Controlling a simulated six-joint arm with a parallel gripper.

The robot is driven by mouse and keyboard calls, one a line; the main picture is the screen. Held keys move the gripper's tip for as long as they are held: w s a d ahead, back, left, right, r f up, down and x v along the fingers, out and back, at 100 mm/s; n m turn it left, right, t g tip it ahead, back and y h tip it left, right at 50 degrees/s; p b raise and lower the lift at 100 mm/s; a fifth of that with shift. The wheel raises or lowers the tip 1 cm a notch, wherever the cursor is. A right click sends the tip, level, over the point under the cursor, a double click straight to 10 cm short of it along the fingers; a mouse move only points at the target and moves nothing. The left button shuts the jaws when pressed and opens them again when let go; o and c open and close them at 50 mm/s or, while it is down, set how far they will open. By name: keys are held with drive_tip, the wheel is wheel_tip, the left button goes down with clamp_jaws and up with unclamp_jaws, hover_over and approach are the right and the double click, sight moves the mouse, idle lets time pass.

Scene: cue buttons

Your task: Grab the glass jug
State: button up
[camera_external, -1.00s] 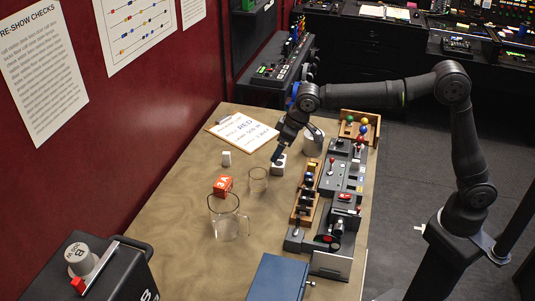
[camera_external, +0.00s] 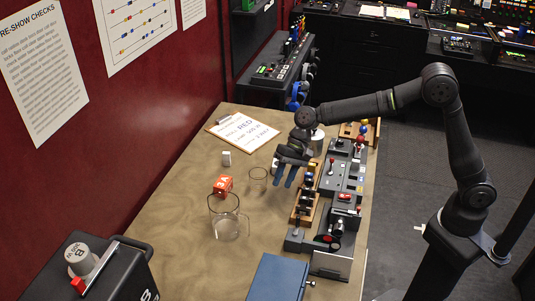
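The glass jug (camera_external: 225,219) stands upright on the tan table, left of the black control panels. It is clear, with a handle on its right side. My gripper (camera_external: 285,178) hangs above the table, up and to the right of the jug and apart from it. Its two blue-tipped fingers point down and are spread, with nothing seen between them.
A blue box (camera_external: 277,278) is at the front. Table left of the jug is clear.

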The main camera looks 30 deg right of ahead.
drive_tip(key=s+a+f+m+g+y, duration=0.1)
drive_tip(key=s+m+g+y, duration=0.1)
drive_tip(key=m, duration=0.3)
drive_tip(key=m+y, duration=0.4)
drive_tip(key=m, duration=0.5)
approach(231, 220)
drive_tip(key=s+f, duration=0.1)
drive_tip(key=s+a+f, duration=0.1)
drive_tip(key=f, duration=0.1)
drive_tip(key=s+f, duration=0.2)
drive_tip(key=shift+a+f, duration=0.15)
drive_tip(key=shift+f, duration=0.1)
drive_tip(key=shift+s+x, duration=0.2)
drive_tip(key=shift+x, duration=2.5)
drive_tip(key=shift+r, duration=0.15)
clamp_jaws()
